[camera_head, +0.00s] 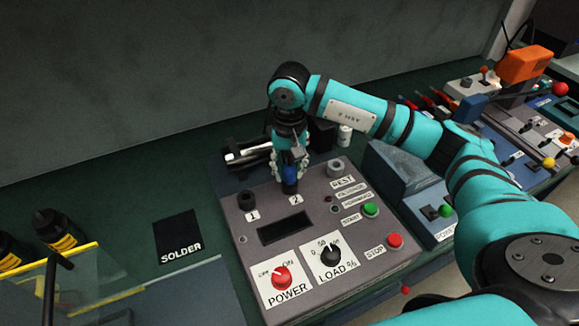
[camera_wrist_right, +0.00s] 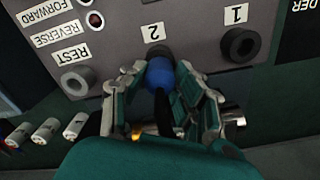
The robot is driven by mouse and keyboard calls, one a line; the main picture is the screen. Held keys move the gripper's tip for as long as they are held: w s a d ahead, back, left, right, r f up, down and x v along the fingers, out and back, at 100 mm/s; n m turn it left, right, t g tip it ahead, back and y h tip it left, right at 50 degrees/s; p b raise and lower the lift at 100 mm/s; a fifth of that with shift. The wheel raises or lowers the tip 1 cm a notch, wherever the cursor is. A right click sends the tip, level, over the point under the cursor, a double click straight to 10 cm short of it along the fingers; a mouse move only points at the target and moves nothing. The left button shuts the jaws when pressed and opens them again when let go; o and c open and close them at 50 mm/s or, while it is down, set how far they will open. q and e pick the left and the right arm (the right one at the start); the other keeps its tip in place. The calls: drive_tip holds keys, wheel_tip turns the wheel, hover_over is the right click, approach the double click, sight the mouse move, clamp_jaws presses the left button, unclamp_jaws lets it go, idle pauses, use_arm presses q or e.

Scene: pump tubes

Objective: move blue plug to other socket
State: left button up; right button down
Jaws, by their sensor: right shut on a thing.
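The blue plug (camera_head: 290,173) is upright at socket 2 on the grey control box (camera_head: 300,217); it also shows in the right wrist view (camera_wrist_right: 160,74). My right gripper (camera_head: 290,165) is shut on the plug from above, with its fingers on both sides. The plug's lower end meets socket 2, and how deep it sits is hard to tell. Socket 1 (camera_head: 246,200) is empty, to the left in the head view; it shows at right in the right wrist view (camera_wrist_right: 240,45). The REST socket (camera_head: 335,168) is also empty. My left gripper is not in view.
The box front carries a POWER knob (camera_head: 281,278), a LOAD knob (camera_head: 331,255), a green START button (camera_head: 370,209) and a red STOP button (camera_head: 395,241). A black SOLDER mat (camera_head: 177,237) lies left.

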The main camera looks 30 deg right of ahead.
sight(289, 165)
drive_tip(key=shift+f+b, duration=0.3)
drive_tip(key=shift+f, duration=0.1)
drive_tip(key=c, duration=0.9)
unclamp_jaws()
drive_tip(key=shift+r, duration=0.15)
wheel_tip(289, 165, up, 12)
